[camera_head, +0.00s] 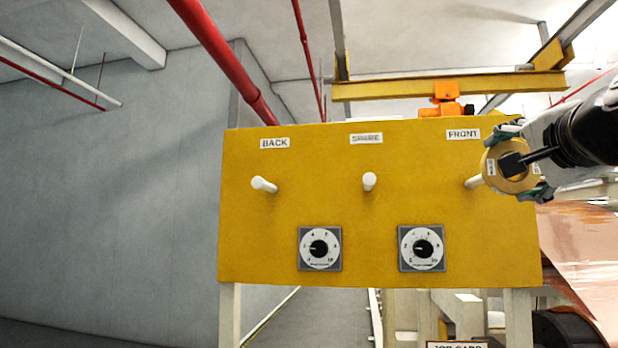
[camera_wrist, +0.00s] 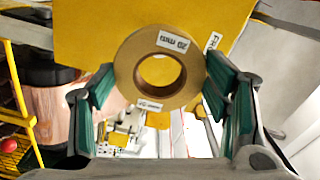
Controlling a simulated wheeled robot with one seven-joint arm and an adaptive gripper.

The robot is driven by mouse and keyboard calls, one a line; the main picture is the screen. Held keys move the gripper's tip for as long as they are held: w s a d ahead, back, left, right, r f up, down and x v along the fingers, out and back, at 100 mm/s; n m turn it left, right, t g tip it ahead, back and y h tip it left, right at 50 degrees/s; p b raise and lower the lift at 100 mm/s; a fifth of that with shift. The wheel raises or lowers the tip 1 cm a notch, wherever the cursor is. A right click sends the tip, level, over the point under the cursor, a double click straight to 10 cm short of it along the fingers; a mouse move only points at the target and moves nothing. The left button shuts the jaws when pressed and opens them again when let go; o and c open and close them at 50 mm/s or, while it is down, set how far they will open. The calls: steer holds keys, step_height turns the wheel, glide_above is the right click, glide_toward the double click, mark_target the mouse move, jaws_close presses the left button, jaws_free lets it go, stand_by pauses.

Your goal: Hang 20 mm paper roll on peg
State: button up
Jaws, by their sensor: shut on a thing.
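The paper roll (camera_head: 518,183) is a tan ring held in my gripper (camera_head: 520,165) at the right of the head view. In the wrist view the roll (camera_wrist: 136,80) carries a "20 mm" label and sits between the green finger pads, its hole facing the camera. The yellow panel (camera_head: 318,205) bears three white pegs: the BACK peg (camera_head: 264,185), the SPARE peg (camera_head: 369,181) and the FRONT peg (camera_head: 473,183). The BACK and SPARE pegs are bare. The roll hides the right end of the FRONT peg; I cannot tell whether it is around it.
Two dials, the left one (camera_head: 320,248) and the right one (camera_head: 422,247), sit below the pegs. An orange device (camera_head: 446,101) is above the panel's top edge. Copper foil (camera_head: 585,245) lies at the right. The space before the BACK and SPARE pegs is clear.

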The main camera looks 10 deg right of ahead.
steer(key=shift+b+x, duration=0.8)
steer(key=shift+x, duration=4.45)
steer(key=shift+f+b, duration=0.45)
steer(key=shift+f, duration=0.05)
steer(key=o, duration=1.3)
steer(key=shift+c, duration=0.2)
steer(key=shift+s, duration=0.1)
steer(key=v, duration=1.1)
steer(key=shift+s, duration=0.35)
